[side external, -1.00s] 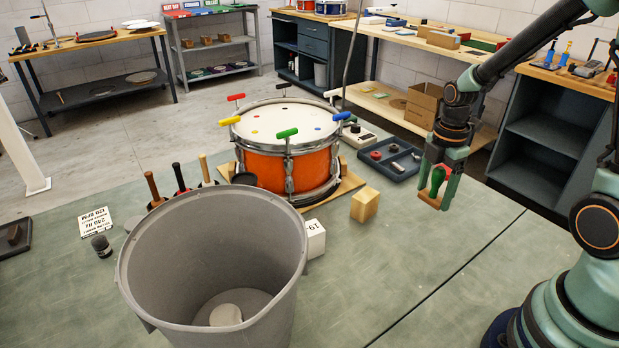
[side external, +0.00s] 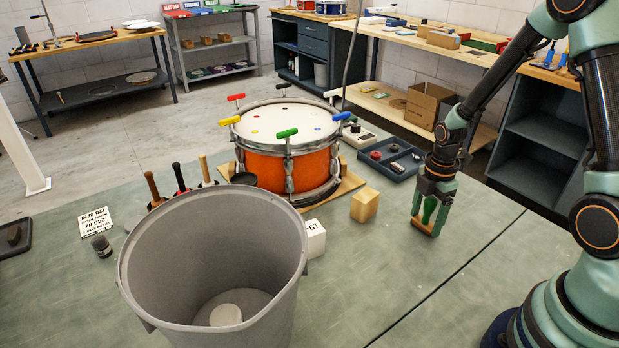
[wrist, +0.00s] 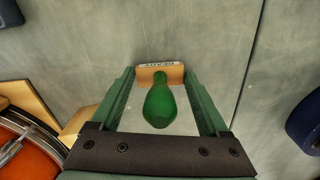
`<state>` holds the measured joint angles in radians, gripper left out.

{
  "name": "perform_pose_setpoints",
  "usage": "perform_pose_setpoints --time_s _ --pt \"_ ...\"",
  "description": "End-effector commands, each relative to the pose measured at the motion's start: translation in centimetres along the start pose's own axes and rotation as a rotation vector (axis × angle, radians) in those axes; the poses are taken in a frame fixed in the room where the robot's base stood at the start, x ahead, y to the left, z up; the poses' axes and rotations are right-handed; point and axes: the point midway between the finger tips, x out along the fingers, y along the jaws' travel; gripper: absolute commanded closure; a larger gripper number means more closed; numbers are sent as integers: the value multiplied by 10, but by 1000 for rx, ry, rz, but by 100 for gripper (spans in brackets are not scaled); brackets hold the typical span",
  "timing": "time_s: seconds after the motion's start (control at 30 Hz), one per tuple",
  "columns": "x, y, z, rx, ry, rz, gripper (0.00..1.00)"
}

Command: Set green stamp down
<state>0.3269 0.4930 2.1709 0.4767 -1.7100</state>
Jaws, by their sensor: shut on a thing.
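The green stamp (side external: 429,212) has a green bulb handle and a wooden block base. In the side external view it is upright between the fingers of my gripper (side external: 427,220), low over the green bench top. Whether its base touches the bench I cannot tell. In the wrist view the stamp (wrist: 160,103) lies between the two green fingers of my gripper (wrist: 162,98), with its wooden base and a small printed label at the far end. My gripper is shut on the stamp.
An orange drum (side external: 290,160) stands left of my gripper, with a wooden block (side external: 365,204) between them. A blue tray (side external: 391,160) of small parts lies behind. A large grey bin (side external: 212,262) stands at the front left. Bare bench surrounds the stamp in front and right.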

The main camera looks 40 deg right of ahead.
Motion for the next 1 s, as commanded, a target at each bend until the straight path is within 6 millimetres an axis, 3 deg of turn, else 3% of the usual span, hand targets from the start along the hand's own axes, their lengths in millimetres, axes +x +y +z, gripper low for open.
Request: perform_pose_setpoints --time_s 0.07,0.1,0.17,0.57,1.0 --pt "2 0 0 0 0 -1 76" --pt "3 0 0 0 0 -1 18" --pt "3 0 0 0 0 0 0" --pt "-6 1 0 0 0 3 0" --pt "-81 2 0 0 -1 7 0"
